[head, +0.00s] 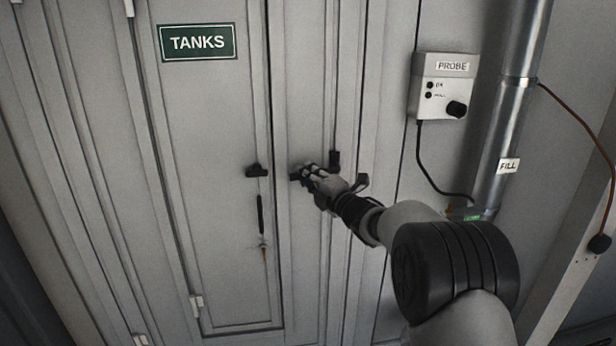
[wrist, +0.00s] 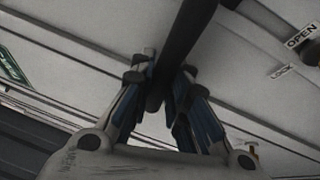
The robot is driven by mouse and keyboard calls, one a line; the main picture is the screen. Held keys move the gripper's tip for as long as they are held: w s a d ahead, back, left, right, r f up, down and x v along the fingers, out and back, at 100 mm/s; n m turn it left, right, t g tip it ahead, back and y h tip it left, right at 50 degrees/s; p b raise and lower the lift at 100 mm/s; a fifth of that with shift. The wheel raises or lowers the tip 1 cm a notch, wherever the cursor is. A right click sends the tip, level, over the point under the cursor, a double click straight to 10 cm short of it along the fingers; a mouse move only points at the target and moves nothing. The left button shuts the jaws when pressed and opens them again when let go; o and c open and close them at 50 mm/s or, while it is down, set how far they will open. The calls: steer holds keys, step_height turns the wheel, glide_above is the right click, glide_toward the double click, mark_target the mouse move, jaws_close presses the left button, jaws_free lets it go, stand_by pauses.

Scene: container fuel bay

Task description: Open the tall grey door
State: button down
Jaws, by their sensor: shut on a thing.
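The tall grey door (head: 205,130) stands left of centre in the head view, with a green TANKS sign (head: 197,42) near its top. It looks shut. My gripper (head: 307,173) is at the grey panel just right of the door's edge. In the wrist view its fingers (wrist: 160,100) are closed around a dark round handle bar (wrist: 185,38). In the head view my fingers mostly hide this bar. An OPEN label (wrist: 301,36) and a LOCK label (wrist: 281,71) show right of the bar in the wrist view.
A black fitting (head: 257,170) and a dark bar (head: 260,214) are on the door's right side. A PROBE box (head: 443,85) with a hanging cable and a metal FILL pipe (head: 508,110) are on the right, near my arm.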

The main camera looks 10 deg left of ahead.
steer(key=shift+w+d+f+n+g+h+b, duration=0.1)
steer(key=shift+d+f+n+g+h+b, duration=0.2)
steer(key=shift+f+n+b, duration=0.55)
steer(key=shift+w+d+f+n+g+h+b, duration=0.1)
steer(key=shift+d+f+n+g+h+b, duration=0.15)
steer(key=shift+f+n, duration=0.55)
steer(key=shift+d+f+n+g+h+b, duration=0.2)
steer(key=shift+f+n+g+h+b, duration=0.3)
steer(key=shift+n, duration=0.65)
steer(key=shift+f, duration=0.1)
steer(key=shift+f+t, duration=0.1)
steer(key=shift+t, duration=0.15)
